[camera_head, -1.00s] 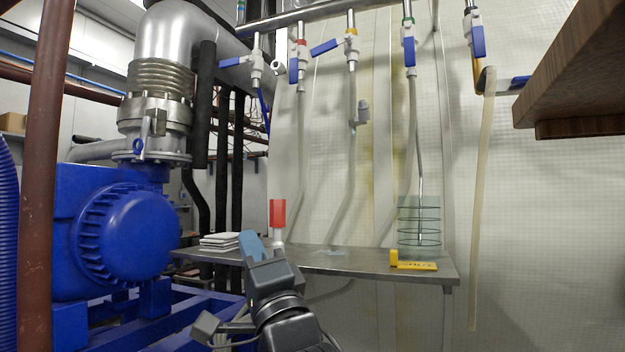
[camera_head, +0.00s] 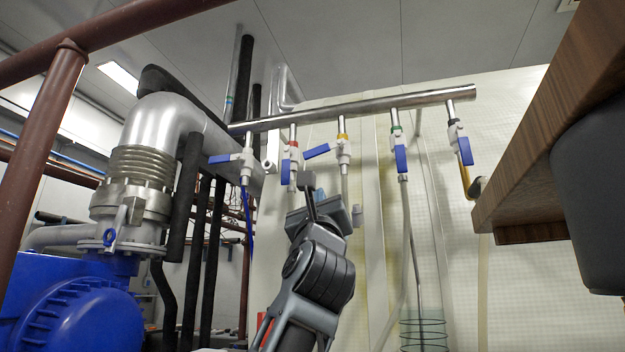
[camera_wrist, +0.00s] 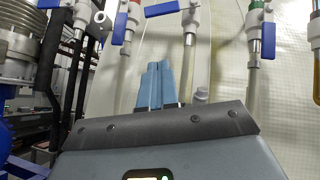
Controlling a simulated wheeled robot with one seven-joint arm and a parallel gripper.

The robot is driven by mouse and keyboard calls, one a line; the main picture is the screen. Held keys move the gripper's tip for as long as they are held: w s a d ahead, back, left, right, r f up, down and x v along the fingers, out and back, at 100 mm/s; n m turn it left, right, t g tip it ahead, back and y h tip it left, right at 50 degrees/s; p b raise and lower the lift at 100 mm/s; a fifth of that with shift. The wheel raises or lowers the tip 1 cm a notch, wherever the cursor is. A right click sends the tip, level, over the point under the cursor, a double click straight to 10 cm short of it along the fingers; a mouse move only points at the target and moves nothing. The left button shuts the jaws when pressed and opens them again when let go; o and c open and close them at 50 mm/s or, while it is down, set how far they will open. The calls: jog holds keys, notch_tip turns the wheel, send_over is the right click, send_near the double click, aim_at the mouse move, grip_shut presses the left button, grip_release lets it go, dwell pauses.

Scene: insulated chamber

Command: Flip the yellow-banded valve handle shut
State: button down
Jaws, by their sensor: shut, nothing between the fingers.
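The yellow-banded valve (camera_head: 343,150) hangs from the steel manifold pipe, third from the left. Its blue lever handle (camera_head: 317,151) sticks out to the left, across the vertical line of the valve. In the wrist view, this handle (camera_wrist: 162,9) shows at the top edge, with the white valve body (camera_wrist: 190,16) to its right; the band is out of frame there. My gripper (camera_head: 307,178) is below the handle in the head view, apart from it. In the wrist view, its two light-blue fingers (camera_wrist: 154,72) are together and empty, pointing up below the handle.
The red-banded valve (camera_head: 291,160) is close on the left, its handle down. The green-banded valve (camera_head: 397,134) is on the right, handle down. Another valve handle (camera_head: 219,158) points left. A wooden shelf (camera_head: 550,130) overhangs at right; a blue pump (camera_head: 80,310) stands lower left.

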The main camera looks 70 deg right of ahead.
aim_at(324, 148)
jog(key=a+r+p+x, duration=0.2)
jog(key=p+x, duration=0.3)
jog(key=x, duration=0.7)
jog(key=shift+w+p, duration=0.25)
jog(key=shift+p, duration=0.15)
jog(key=shift+m+b, duration=0.4)
jog(key=shift+b, duration=0.05)
